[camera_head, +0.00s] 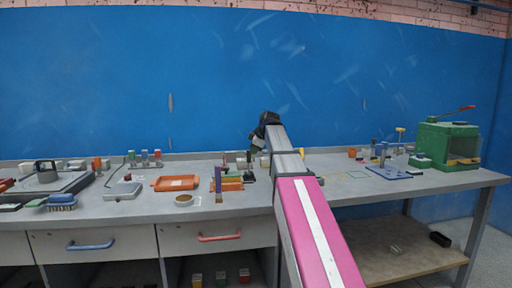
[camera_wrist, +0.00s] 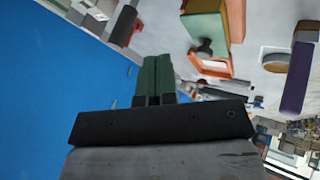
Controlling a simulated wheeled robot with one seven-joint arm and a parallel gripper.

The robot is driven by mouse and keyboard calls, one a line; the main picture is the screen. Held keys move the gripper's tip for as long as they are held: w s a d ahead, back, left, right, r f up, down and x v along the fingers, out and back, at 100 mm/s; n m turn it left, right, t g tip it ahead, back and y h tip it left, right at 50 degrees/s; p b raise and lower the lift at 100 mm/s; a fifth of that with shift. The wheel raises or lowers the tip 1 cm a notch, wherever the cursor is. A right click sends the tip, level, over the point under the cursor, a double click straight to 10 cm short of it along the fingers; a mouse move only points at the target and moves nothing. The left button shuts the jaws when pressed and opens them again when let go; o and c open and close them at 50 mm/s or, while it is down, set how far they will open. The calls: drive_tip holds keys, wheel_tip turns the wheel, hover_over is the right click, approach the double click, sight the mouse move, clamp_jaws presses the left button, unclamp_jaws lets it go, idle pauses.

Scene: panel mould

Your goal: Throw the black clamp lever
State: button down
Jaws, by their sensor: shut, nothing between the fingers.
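My gripper (camera_wrist: 158,60) is shut and empty; its two dark green fingers lie together in the wrist view. In the head view the dark end of my arm (camera_head: 266,122) is raised above the back middle of the bench, against the blue wall. I cannot surely pick out the black clamp lever. A small dark upright part (camera_head: 248,168) stands below my gripper, beside a stack of orange and green blocks (camera_head: 230,181). In the wrist view a dark knobbed part (camera_wrist: 203,48) shows by the green block (camera_wrist: 204,28), apart from my fingers.
A green press (camera_head: 447,145) with a red lever stands at right. The blue wall (camera_head: 110,80) is close behind the bench.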

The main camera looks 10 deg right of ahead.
sight(249, 164)
drive_tip(key=w+f, duration=0.4)
drive_tip(key=w, duration=0.3)
drive_tip(key=shift+a+f, duration=0.4)
drive_tip(key=shift+a, duration=0.05)
drive_tip(key=shift+w, duration=0.15)
drive_tip(key=shift+w+r+g, duration=0.15)
drive_tip(key=shift+w+g, duration=0.35)
drive_tip(key=shift+w, duration=0.15)
drive_tip(key=shift+w+r+g, duration=0.15)
drive_tip(key=shift+w+g, duration=0.35)
drive_tip(key=shift+w, duration=0.1)
drive_tip(key=shift+w+m+g, duration=0.3)
drive_tip(key=shift+w+g, duration=0.2)
drive_tip(key=shift+w, duration=0.1)
drive_tip(key=shift+w+f, duration=0.25)
drive_tip(key=shift+w, duration=1)
